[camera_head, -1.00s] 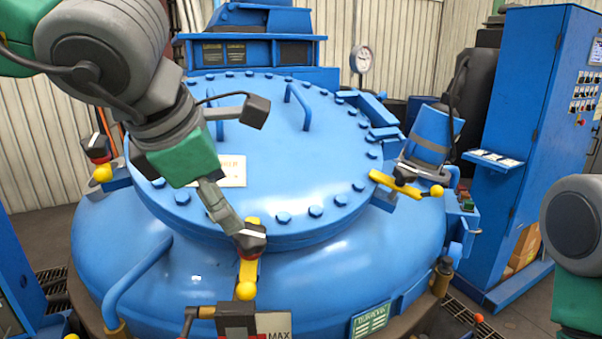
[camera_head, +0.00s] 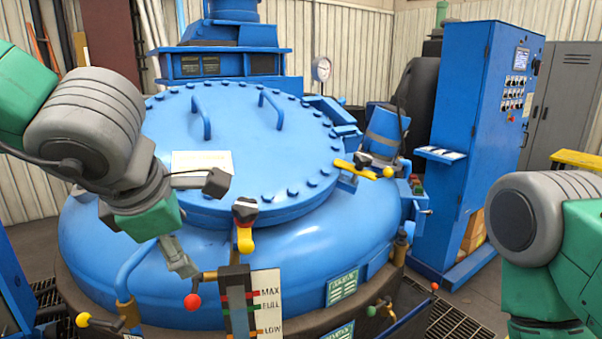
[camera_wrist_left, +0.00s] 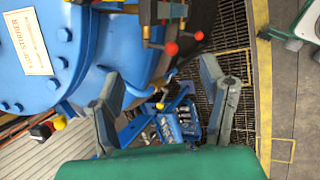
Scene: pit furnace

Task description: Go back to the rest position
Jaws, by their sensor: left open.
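My left arm comes in from the left in the head view. Its gripper (camera_head: 180,262) is open and empty, in front of the blue furnace (camera_head: 330,235) and to the left of the front yellow clamp with a black-and-red knob (camera_head: 245,213). The gripper appears apart from that clamp. In the left wrist view the two grey fingers (camera_wrist_left: 165,85) are spread wide, with a blue rack of small items (camera_wrist_left: 180,122) far below between them. My right arm shows at the right edge; its gripper is out of the picture.
A level gauge (camera_head: 267,300) marked MAX, FULL and LOW stands on the furnace front, with a red-knobbed lever (camera_head: 193,301) beside it. Another yellow clamp (camera_head: 362,168) sits at the lid's right. A blue control cabinet (camera_head: 470,140) stands right of the furnace, with open floor before it.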

